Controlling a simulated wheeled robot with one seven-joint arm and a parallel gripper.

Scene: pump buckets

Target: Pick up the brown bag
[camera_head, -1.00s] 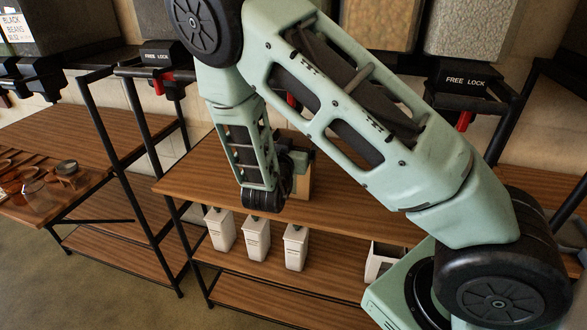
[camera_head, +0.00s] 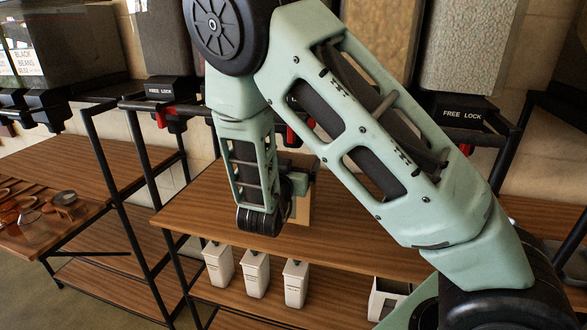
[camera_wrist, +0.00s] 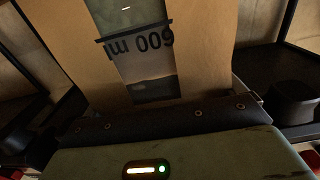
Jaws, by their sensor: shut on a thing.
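The brown bag (camera_head: 303,208) shows in the head view as a small tan strip beside my wrist, above the wooden shelf top. My arm and gripper hide most of it. In the wrist view the bag (camera_wrist: 208,45) fills the upper middle, with a dark window and upside-down "600 ml" lettering. My gripper (camera_wrist: 165,122) is shut on the bag, whose lower visible part meets the dark gripper edge. In the head view my gripper (camera_head: 298,183) is partly hidden by my wrist. I cannot tell whether the bag touches the shelf.
The wooden shelf top (camera_head: 350,235) is mostly bare. Several white containers (camera_head: 256,275) stand on the lower shelf. Dispensers with black "FREE LOCK" bases (camera_head: 462,115) hang behind. Black posts (camera_head: 125,185) stand at the left, by a side table (camera_head: 50,235) with small brown items.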

